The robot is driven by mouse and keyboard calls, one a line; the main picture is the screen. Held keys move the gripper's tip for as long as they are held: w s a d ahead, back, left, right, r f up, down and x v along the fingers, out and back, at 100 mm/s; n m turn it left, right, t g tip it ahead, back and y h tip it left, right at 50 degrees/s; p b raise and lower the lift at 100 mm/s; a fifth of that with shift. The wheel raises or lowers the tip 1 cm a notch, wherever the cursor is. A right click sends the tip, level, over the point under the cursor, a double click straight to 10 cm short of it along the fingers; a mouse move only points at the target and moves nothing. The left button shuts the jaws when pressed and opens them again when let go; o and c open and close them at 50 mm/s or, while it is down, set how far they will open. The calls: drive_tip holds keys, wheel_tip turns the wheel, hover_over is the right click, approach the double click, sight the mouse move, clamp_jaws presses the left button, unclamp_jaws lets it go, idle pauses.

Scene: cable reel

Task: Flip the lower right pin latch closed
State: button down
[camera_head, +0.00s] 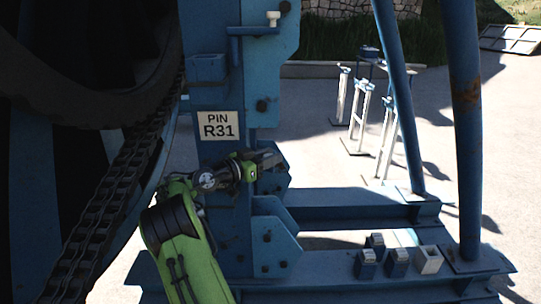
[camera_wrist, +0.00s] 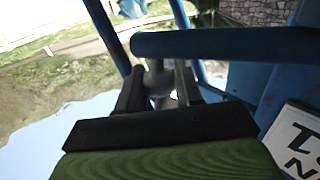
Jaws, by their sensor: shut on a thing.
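The label also shows partly at the lower right of the wrist view (camera_wrist: 296,140). My gripper (camera_head: 270,158) is just below and right of the label in the head view. In the wrist view, the fingers of my gripper (camera_wrist: 159,88) are shut on a grey rounded knob (camera_wrist: 157,80), which seems to be the lower pin latch's handle. A blue bar (camera_wrist: 235,43) crosses just beyond the fingers. The rest of the latch is hidden by my gripper in the head view.
An upper latch with a white knob (camera_head: 273,18) stands above the label. A large dark reel with a chain (camera_head: 110,190) is close on the left. Blue posts (camera_head: 466,120) rise at right. Several small blocks (camera_head: 397,260) sit on the lower beam.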

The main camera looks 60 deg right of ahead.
drive_tip(key=shift+r, duration=0.5)
drive_tip(key=c, duration=0.8)
unclamp_jaws()
drive_tip(key=shift+a, duration=0.15)
drive_tip(key=shift+f, duration=0.15)
drive_tip(key=shift+f, duration=0.1)
drive_tip(key=v, duration=1.5)
drive_tip(key=shift+w+a, duration=0.3)
